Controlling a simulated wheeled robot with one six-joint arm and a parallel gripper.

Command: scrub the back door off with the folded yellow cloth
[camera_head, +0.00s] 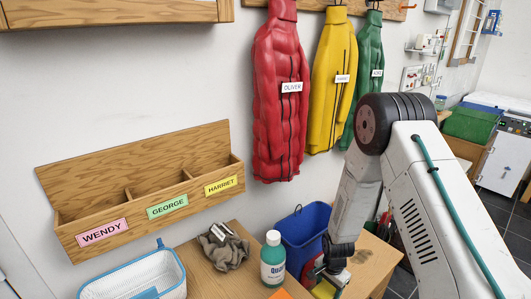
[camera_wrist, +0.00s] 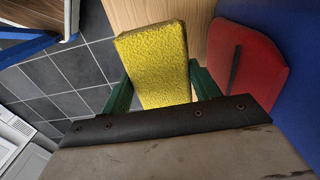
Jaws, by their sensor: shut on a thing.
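My gripper (camera_head: 328,276) is low at the right end of the wooden bench, beside the blue bin. In the wrist view its two green fingers (camera_wrist: 161,88) are shut on the folded yellow cloth (camera_wrist: 153,60), one on each side. The cloth is a thick, rough-textured yellow block that sticks out past the fingertips. In the head view only a small yellow part of the cloth (camera_head: 324,290) shows under the gripper. I cannot make out the back door in either view.
A blue bin (camera_head: 300,232) stands beside my gripper, and a red slotted piece (camera_wrist: 250,65) is close by. Dark floor tiles (camera_wrist: 75,75) lie beyond.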

